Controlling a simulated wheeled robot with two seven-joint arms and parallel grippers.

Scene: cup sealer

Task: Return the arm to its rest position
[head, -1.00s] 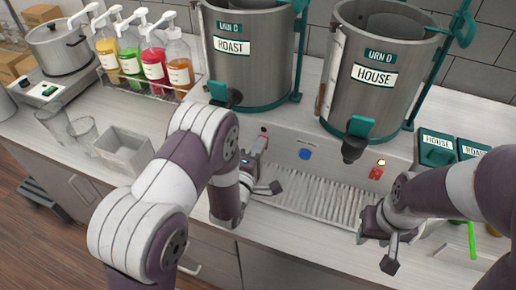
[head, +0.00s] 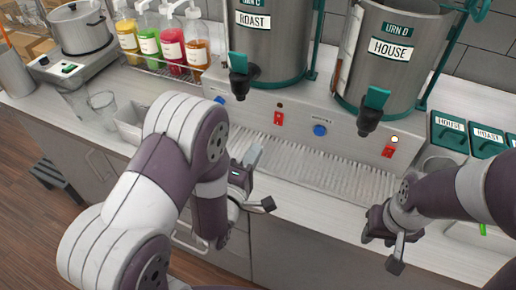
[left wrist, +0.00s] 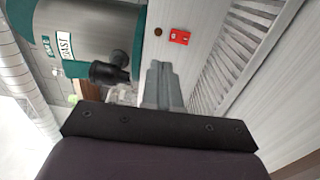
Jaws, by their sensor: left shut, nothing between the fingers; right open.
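My left arm reaches in from the left in the head view. Its gripper (head: 252,156) is shut and empty, over the counter near the left end of the drip tray (head: 300,165). In the left wrist view the two grey fingers (left wrist: 161,82) are together, with nothing between them. My right gripper (head: 380,228) is open at the lower right in the head view, in front of the drip tray's right end. Its fingertips are hard to make out.
The ROAST urn (head: 268,45) and HOUSE urn (head: 395,55) stand behind the drip tray with their taps above it. Syrup bottles (head: 170,45), a pot (head: 78,28), clear cups (head: 103,105) and a grey bin (head: 130,122) stand at left. Green lidded containers (head: 448,130) stand at right.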

